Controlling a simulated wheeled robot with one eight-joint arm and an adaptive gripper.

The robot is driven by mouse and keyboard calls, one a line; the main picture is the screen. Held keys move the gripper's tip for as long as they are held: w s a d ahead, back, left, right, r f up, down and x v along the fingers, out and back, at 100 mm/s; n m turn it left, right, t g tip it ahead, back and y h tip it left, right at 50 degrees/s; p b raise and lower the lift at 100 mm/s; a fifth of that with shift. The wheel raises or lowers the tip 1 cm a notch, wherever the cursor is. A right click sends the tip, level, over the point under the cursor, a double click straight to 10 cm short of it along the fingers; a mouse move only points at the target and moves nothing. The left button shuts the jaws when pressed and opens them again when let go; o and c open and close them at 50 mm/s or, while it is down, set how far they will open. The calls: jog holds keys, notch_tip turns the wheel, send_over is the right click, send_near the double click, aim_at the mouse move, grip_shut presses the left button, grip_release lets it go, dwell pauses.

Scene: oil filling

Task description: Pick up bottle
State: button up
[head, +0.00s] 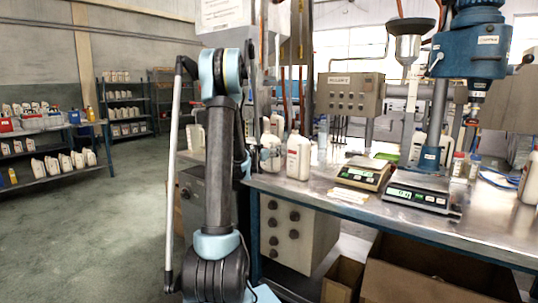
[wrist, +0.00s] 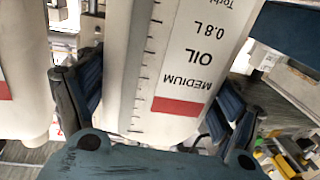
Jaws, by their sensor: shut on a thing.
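In the wrist view, a white bottle (wrist: 190,50) fills the middle, with a scale of marks, the words "MEDIUM OIL 0.8 L" and a red band. My gripper (wrist: 155,105) is shut on it, with one dark finger at each side. A second white bottle (wrist: 20,90) with a red band stands to the left, outside the fingers. In the head view, a white bottle (head: 298,156) with a red-marked label stands on the metal table, right of my arm. My gripper is mostly hidden there, and I cannot tell from that view which bottle it holds.
The metal table (head: 460,222) carries two scales (head: 364,173) (head: 422,192) and a blue drill-like machine (head: 470,55). A control box (head: 348,95) stands behind. Shelves with bottles (head: 50,165) are at the far left. The floor (head: 110,230) at left is clear.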

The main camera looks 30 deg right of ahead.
aim_at(270, 135)
notch_tip(270, 135, up, 10)
jog(key=shift+f, duration=0.2)
dwell(0.6)
